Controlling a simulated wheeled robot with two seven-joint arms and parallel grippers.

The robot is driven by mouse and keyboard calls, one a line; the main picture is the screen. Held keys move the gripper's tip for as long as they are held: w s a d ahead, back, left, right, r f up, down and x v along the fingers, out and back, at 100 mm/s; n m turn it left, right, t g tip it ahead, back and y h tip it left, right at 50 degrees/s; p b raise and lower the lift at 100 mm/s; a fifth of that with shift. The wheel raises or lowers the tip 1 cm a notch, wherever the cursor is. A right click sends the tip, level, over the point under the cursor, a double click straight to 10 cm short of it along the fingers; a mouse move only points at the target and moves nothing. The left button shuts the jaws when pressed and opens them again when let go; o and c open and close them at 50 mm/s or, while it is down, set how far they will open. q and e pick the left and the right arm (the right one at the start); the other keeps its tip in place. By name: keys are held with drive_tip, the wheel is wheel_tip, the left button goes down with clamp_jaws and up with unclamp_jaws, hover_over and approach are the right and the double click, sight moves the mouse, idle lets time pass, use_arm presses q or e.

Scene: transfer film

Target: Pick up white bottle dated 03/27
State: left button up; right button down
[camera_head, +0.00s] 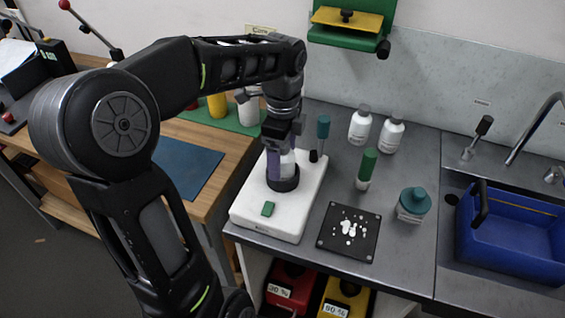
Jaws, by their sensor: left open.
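My left gripper (281,162) points down over the white device (252,223) at the left of the grey counter. Its purple fingers are open around a white object (288,163), likely a bottle, which stands in the device's black round holder (283,184). The gripper hides much of this object, and I cannot tell whether the fingers touch it. Two white bottles with labels and grey-white caps stand at the back of the counter, a left one (359,127) and a right one (390,136). No date is readable on any of them. My right gripper is not in view.
A blue bin (510,245) sits in the sink at right. My left arm covers much of the wooden table (232,150).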

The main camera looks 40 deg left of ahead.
use_arm(q)
drive_tip(key=shift+c, duration=0.5)
clamp_jaws()
idle(0.7)
drive_tip(key=shift+r, duration=0.15)
wheel_tip(320, 180, up, 5)
drive_tip(key=shift+w+f, duration=0.1)
drive_tip(key=shift+f, duration=0.05)
wheel_tip(320, 180, up, 5)
drive_tip(key=p, duration=0.3)
idle(0.3)
